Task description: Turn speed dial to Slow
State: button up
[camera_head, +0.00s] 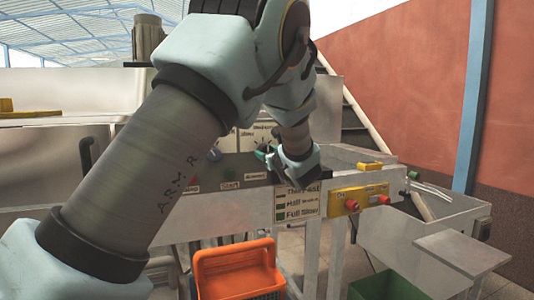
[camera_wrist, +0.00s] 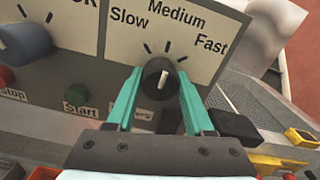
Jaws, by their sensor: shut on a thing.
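The speed dial (camera_wrist: 152,82) is a round dark knob with a white pointer line, on a pale plate marked Slow, Medium and Fast. Its pointer is roughly upright, toward the middle mark by Medium. Slow (camera_wrist: 128,18) is printed up and left of the dial, and Fast to the right. My gripper (camera_wrist: 160,75) has its two teal fingers on either side of the dial, shut on it. In the head view my gripper (camera_head: 266,153) reaches the panel's upper right; my arm hides much of the panel and the dial is hard to make out.
A blue-grey knob (camera_wrist: 27,42) is left of the dial, with a green Start button (camera_wrist: 75,96) below. A yellow box with red buttons (camera_head: 357,199) is right of the panel. An orange basket (camera_head: 236,268) and a green bin (camera_head: 385,287) stand below.

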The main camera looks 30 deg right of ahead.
grip_shut()
jog(key=shift+f+n+b, duration=0.2)
jog(key=shift+n+b, duration=0.1)
jog(key=shift+b, duration=0.5)
jog(key=shift+f+b, duration=0.15)
jog(key=shift+b, duration=0.5)
jog(key=n+b, duration=0.3)
jog(key=b, duration=0.4)
jog(key=shift+f, duration=0.2)
jog(key=n+b, duration=0.4)
jog(key=b, duration=0.5)
jog(key=shift+r, duration=0.2)
jog(key=shift+r+n+b, duration=0.2)
jog(key=shift+n+b, duration=0.5)
jog(key=shift+b, duration=0.5)
jog(key=shift+r, duration=0.1)
